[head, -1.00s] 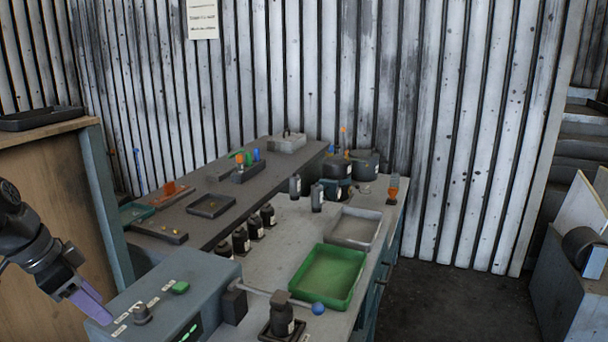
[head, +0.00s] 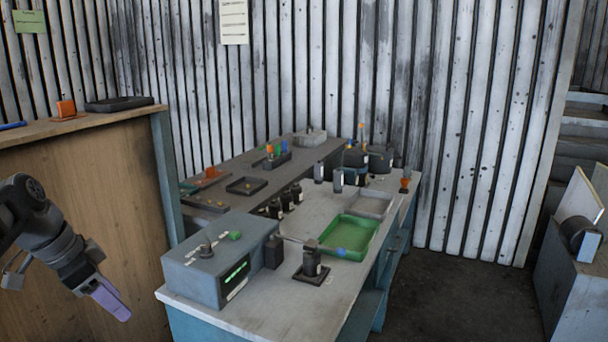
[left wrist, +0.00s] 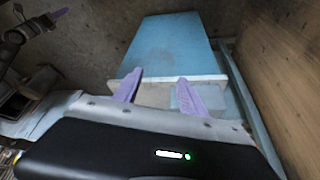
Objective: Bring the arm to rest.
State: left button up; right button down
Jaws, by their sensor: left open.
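My left gripper (head: 112,302) hangs at the lower left of the head view, left of the grey control box and apart from the bench. In the left wrist view its two lilac fingers (left wrist: 160,88) stand apart with nothing between them. Beyond them are a blue panel and a pale edge. A dark arm part with a lilac finger, seemingly my right gripper (left wrist: 48,20), shows at the upper left of the left wrist view. It is too small to tell its state. The right gripper is not in the head view.
The grey control box (head: 218,262) sits on the near end of the bench (head: 265,318). A wooden-sided counter (head: 105,200) is at left. Floor (head: 440,300) is clear at right.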

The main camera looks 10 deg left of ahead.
pick_arm(q)
jog(key=w+a+f+n+t+y, duration=0.25)
jog(key=w+f+n, duration=0.35)
jog(key=w, duration=0.4)
jog(key=w+d+f+n, duration=0.2)
jog(key=w+d+f, duration=0.15)
jog(key=f, duration=0.55)
jog(key=s+d+f+n+h, duration=0.1)
jog(key=d+f, duration=0.5)
jog(key=f, duration=0.2)
jog(key=s+d+f+n, duration=0.1)
jog(key=s+d+f, duration=0.1)
jog(key=d+f, duration=0.55)
jog(key=s+d+f+g+h, duration=0.1)
jog(key=s+d+f, duration=0.5)
jog(key=s, duration=0.3)
jog(key=s+d+f+g+h, duration=0.1)
jog(key=s+d+f+g, duration=0.1)
jog(key=s+d+f, duration=0.4)
jog(key=s+d+f+g+h, duration=0.1)
jog(key=s+d+f+g, duration=0.1)
jog(key=s+d+f, duration=0.5)
jog(key=s+d, duration=0.2)
jog(key=s, duration=0.3)
jog(key=shift+s+m, duration=0.15)
jog(key=shift+m, duration=0.25)
